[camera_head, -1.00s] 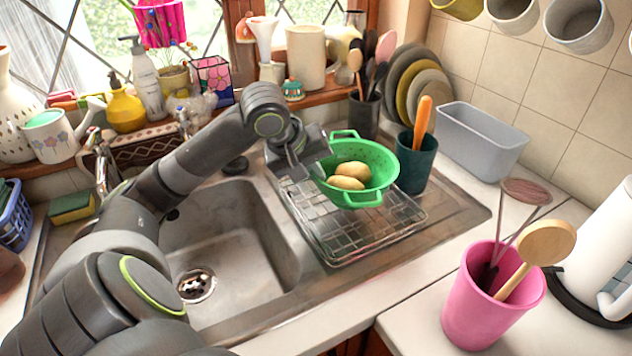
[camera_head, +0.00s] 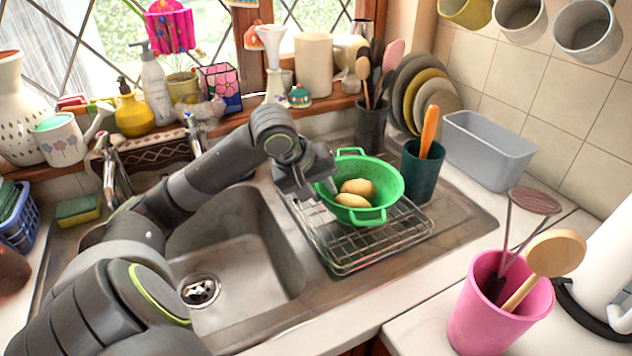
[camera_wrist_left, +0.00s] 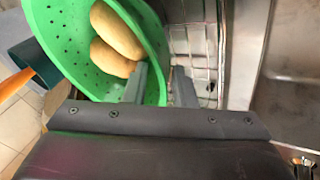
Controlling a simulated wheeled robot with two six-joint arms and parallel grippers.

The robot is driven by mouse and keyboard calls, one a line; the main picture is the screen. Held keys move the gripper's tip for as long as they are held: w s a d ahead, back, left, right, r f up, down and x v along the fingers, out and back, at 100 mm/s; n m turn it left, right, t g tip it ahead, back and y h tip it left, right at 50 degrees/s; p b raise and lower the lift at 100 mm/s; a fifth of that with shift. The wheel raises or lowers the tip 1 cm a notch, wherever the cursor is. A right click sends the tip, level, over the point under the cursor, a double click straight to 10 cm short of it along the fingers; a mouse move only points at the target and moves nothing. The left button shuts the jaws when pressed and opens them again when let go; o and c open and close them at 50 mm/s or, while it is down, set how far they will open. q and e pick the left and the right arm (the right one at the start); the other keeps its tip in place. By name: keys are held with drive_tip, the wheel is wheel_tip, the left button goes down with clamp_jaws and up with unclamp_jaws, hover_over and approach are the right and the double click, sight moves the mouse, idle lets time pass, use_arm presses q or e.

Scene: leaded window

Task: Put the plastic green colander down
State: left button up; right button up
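The green colander (camera_head: 385,196) sits upright on the wire drying rack (camera_head: 345,262), with two potatoes (camera_head: 357,188) inside it. It also shows in the left wrist view (camera_wrist_left: 70,60), with the potatoes (camera_wrist_left: 116,30) in it. My left gripper (camera_head: 328,185) is at the colander's left side. In the left wrist view, its two fingers (camera_wrist_left: 160,88) stand apart, one inside the colander and one outside, with the colander's wall between them. A narrow gap shows beside the wall. The colander's underside is hidden. My right gripper is out of view.
A teal holder with an orange-handled utensil (camera_head: 423,172) stands close right of the colander. A dark utensil pot (camera_head: 371,127) and plates (camera_head: 428,95) stand behind. The sink (camera_head: 235,250) lies left, a pink pot (camera_head: 497,305) front right. The rack's front is clear.

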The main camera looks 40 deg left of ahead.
use_arm(q)
drive_tip(key=p+v, duration=0.1)
drive_tip(key=v, duration=1.1)
drive_tip(key=shift+p, duration=0.35)
idle(0.7)
